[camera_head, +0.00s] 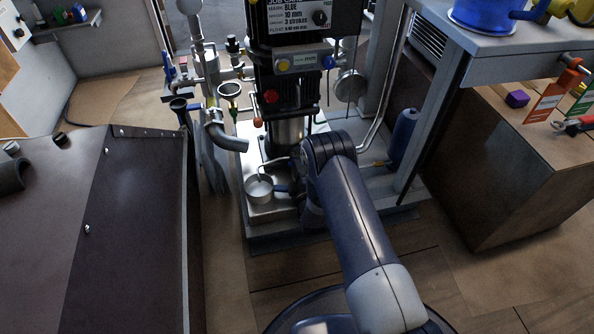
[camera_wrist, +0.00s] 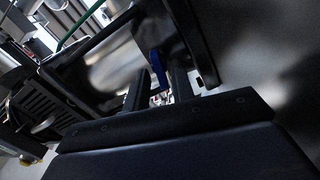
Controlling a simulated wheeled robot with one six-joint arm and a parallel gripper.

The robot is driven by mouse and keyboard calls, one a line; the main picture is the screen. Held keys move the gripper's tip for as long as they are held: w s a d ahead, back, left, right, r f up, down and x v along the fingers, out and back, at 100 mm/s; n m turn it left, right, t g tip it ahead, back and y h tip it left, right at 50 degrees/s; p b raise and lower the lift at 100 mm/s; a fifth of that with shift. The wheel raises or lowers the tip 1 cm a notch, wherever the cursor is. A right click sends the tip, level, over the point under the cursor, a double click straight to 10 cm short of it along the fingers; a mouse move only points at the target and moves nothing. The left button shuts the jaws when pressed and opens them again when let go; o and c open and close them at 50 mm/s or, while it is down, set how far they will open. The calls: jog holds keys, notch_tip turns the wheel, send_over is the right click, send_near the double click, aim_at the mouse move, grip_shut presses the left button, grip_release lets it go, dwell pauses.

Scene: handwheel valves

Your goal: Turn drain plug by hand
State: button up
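The pump (camera_head: 290,130) stands on a grey base, with a bright metal cylinder low on its body. My arm reaches down to its lower front and hides that part and my gripper's fingertips in the head view. In the wrist view my gripper (camera_wrist: 158,84) has its two dark fingers apart. A narrow blue piece (camera_wrist: 157,68), perhaps the drain plug's handle, shows between or just beyond them, with a gap visible beside it. I cannot tell whether either finger touches it. No drain plug can be made out clearly in the head view.
A small silver cup (camera_head: 259,189) stands on the base left of my arm. A grey elbow pipe (camera_head: 226,138) and a dark cabinet (camera_head: 120,230) are to the left. A blue bottle (camera_head: 404,135) and a workbench (camera_head: 520,165) are to the right. Wooden floor is clear in front.

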jog(key=shift+o, duration=0.6)
jog(key=shift+s, duration=0.1)
jog(key=shift+p+v, duration=0.6)
jog(key=shift+v, duration=2.35)
